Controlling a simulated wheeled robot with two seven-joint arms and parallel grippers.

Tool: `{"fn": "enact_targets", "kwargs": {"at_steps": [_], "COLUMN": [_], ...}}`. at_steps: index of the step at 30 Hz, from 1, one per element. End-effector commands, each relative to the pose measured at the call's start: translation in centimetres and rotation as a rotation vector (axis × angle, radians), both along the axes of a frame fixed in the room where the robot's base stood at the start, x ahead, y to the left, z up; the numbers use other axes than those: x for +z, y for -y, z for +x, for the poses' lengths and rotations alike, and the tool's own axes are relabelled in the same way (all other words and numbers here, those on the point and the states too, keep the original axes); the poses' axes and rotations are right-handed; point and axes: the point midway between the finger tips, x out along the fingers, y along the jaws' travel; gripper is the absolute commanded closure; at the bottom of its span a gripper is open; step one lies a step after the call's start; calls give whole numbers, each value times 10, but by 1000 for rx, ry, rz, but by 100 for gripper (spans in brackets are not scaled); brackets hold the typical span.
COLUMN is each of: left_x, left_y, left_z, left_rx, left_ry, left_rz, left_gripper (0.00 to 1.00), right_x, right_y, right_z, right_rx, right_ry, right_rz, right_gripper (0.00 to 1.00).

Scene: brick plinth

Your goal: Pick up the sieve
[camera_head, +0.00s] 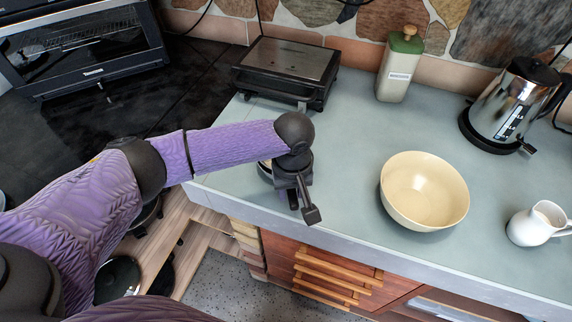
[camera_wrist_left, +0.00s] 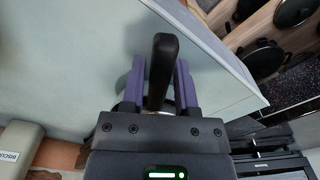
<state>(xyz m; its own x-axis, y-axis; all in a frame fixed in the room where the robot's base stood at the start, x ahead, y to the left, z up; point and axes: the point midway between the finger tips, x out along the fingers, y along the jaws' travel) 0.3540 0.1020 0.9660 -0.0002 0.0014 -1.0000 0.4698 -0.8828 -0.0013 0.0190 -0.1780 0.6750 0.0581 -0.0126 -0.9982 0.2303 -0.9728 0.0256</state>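The sieve is mostly hidden under my left gripper near the counter's front edge. Its black handle (camera_head: 310,212) sticks out past the gripper in the head view, and a bit of pale rim (camera_head: 264,172) shows on the other side. In the left wrist view the black handle (camera_wrist_left: 163,68) lies between the two purple fingers of my left gripper (camera_wrist_left: 160,82). The fingers stand apart, one on each side of it. Whether they press on it I cannot tell. The left gripper (camera_head: 295,180) is low over the counter. My right gripper is not in view.
A cream bowl (camera_head: 424,192) stands on the grey counter (camera_head: 340,150) to the right of the gripper. A black grill (camera_head: 287,72), a biscuit jar (camera_head: 399,66), a kettle (camera_head: 508,105) and a white jug (camera_head: 537,223) stand around it. Bare counter separates gripper and bowl.

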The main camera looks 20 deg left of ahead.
Motion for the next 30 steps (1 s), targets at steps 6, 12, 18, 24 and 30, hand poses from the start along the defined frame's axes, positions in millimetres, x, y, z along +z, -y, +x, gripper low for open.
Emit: {"fn": "enact_targets", "kwargs": {"at_steps": [6,12,18,24,30], "left_x": [0,0,1,41,88], "left_y": [0,0,0,0,0], "left_z": [0,0,0,1,1], "left_rx": [0,0,0,0,-1], "left_ry": [0,0,0,5,3], "left_rz": [0,0,0,-2,-2], "left_gripper": [100,100,100,100,100], "right_x": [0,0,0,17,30], "right_y": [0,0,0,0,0], "right_z": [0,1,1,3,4], "right_rx": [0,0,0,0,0], "right_ry": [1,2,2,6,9], "right_rz": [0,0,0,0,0], "right_gripper": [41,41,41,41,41]}}
